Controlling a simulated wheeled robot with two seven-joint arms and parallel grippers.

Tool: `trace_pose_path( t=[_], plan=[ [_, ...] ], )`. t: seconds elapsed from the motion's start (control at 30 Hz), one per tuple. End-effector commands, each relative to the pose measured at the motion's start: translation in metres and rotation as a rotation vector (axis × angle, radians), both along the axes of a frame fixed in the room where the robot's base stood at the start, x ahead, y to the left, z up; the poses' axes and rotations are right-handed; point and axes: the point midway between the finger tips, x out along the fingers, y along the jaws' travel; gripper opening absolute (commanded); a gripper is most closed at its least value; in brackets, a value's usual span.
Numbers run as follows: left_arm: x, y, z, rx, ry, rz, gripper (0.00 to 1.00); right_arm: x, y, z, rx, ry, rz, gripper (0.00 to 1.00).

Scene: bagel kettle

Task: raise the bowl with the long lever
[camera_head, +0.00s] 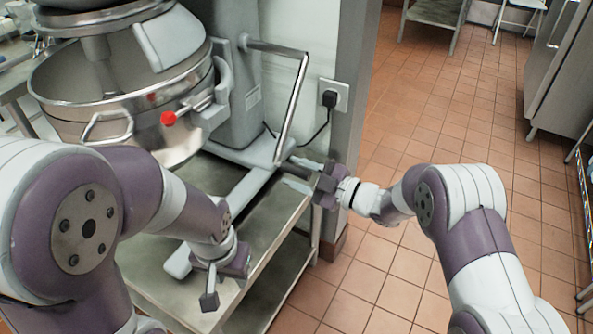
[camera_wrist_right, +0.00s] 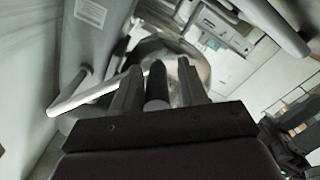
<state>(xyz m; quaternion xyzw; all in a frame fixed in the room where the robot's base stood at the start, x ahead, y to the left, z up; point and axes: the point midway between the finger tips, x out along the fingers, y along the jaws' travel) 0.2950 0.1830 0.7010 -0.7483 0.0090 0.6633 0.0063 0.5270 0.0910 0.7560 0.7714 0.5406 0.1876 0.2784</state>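The bowl (camera_head: 60,95) is a large steel mixer bowl at the upper left of the head view, held in the mixer's frame. The long lever (camera_head: 291,105) is a bent metal bar on the mixer's right side, its long part hanging down. My right gripper (camera_head: 298,174) is at the lever's lower end, fingers apart. In the right wrist view, a dark cylinder (camera_wrist_right: 157,85), which looks like the lever's grip, lies between the fingers with gaps on both sides. My left gripper (camera_head: 209,290) is in front of the mixer, away from the lever; its finger gap is unclear.
The mixer (camera_head: 232,100) stands on a low metal table (camera_head: 262,225). A wall post (camera_head: 350,80) with an outlet and black plug (camera_head: 329,98) is just behind my right gripper. A red knob (camera_head: 168,118) is on the bowl's side. Tiled floor (camera_head: 440,110) is open to the right.

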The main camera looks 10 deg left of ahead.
Motion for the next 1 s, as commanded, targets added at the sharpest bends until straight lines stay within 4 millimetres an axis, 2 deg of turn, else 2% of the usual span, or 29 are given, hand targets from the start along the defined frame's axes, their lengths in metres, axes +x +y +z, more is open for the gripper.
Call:
trace_pose_path(
  t=[0.27,0.37,0.47,0.73,0.9,1.0],
  plan=[
    [0.0,0.0,0.0,0.0,0.0,0.0,0.37,0.0,0.001,0.004,0.006,-0.008,0.003,0.5],
    [0.0,0.0,0.002,0.0,0.0,0.0,0.37,-0.001,-0.006,0.006,0.007,-0.009,0.001,0.5],
    [0.0,0.0,0.008,0.0,0.0,0.0,0.37,-0.008,-0.024,0.008,0.006,-0.008,-0.001,0.5],
    [0.0,0.0,0.02,0.0,0.0,0.0,0.37,-0.032,-0.093,0.006,0.006,-0.006,-0.003,0.5],
    [0.0,0.0,0.023,0.0,0.0,0.0,0.37,-0.041,-0.115,0.005,0.005,-0.007,-0.001,0.5],
    [0.0,0.0,0.023,0.0,0.0,0.0,0.37,-0.043,-0.119,0.004,0.004,-0.007,0.002,0.5]
  ],
)
